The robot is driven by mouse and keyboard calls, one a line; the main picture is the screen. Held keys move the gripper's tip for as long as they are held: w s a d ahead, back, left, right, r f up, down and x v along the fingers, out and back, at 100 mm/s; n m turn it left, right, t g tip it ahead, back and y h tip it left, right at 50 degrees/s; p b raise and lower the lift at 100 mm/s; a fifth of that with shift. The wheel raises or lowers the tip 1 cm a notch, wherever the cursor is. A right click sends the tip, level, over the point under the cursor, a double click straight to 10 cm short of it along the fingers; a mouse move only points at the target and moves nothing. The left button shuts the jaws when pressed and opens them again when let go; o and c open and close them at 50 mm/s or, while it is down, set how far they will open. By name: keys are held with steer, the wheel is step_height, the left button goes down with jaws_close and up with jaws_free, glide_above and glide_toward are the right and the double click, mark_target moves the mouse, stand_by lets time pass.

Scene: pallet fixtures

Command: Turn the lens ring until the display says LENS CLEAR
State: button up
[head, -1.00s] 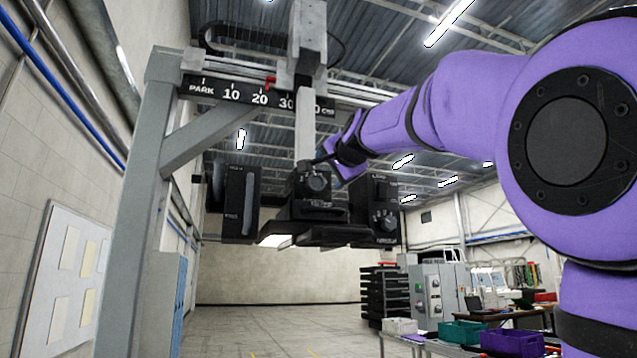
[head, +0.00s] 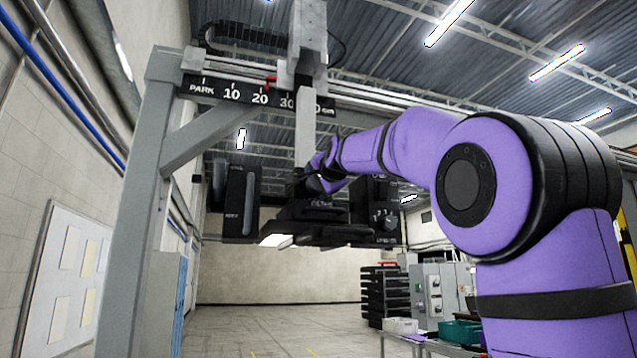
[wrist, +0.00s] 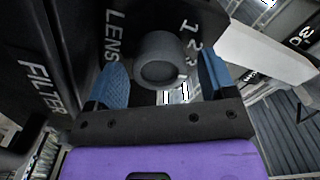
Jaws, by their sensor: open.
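The lens ring (wrist: 160,62) is a grey round knob on a black panel marked LENS, with the numbers 1, 2 and 3 beside it in the wrist view. My gripper (wrist: 163,80) is open, with one blue finger on each side of the ring; I cannot tell whether either finger touches it. In the head view my gripper (head: 318,180) is at the middle black unit under the gantry post, and my wrist hides the ring there. No display reading LENS CLEAR can be made out.
A black box (head: 240,203) hangs left of the middle unit, and another with a dial (head: 378,210) hangs close on the right. The FILTER panel (wrist: 35,85) is close by in the wrist view. A grey gantry frame (head: 150,200) stands at left. The floor below is clear.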

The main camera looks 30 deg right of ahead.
steer(key=shift+w+d, duration=0.15)
steer(key=shift+w, duration=0.15)
steer(key=c, duration=0.9)
steer(key=shift+n, duration=1.5)
